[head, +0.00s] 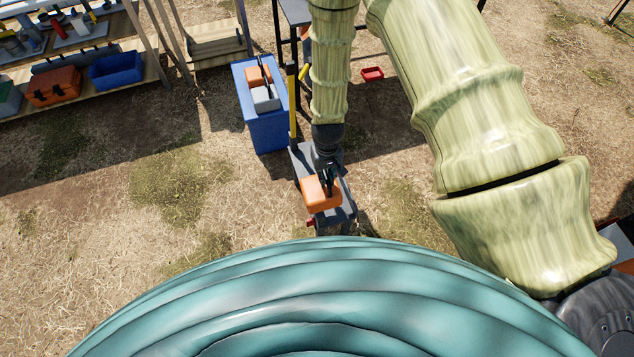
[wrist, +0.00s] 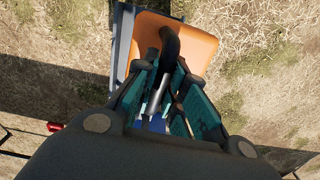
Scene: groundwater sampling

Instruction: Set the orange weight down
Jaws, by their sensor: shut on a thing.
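The orange weight (head: 320,195) is a block with a dark handle, in the lower middle of the head view. My gripper (head: 326,172) comes down from above and is shut on this handle. In the wrist view the weight (wrist: 205,48) lies beyond my gripper (wrist: 167,68), its dark handle between the fingers. A narrow grey stand (head: 345,213) is directly under or just behind the weight; its grey edge also shows left of the weight in the wrist view (wrist: 122,45). I cannot tell whether the weight touches it. The weight's underside is hidden.
A blue box-like stand (head: 264,137) left of my arm holds an orange and a grey block. A yellow post (head: 292,105) stands close beside it. A shelf at upper left holds an orange case (head: 54,88) and a blue bin (head: 116,69). Dry ground at left is open.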

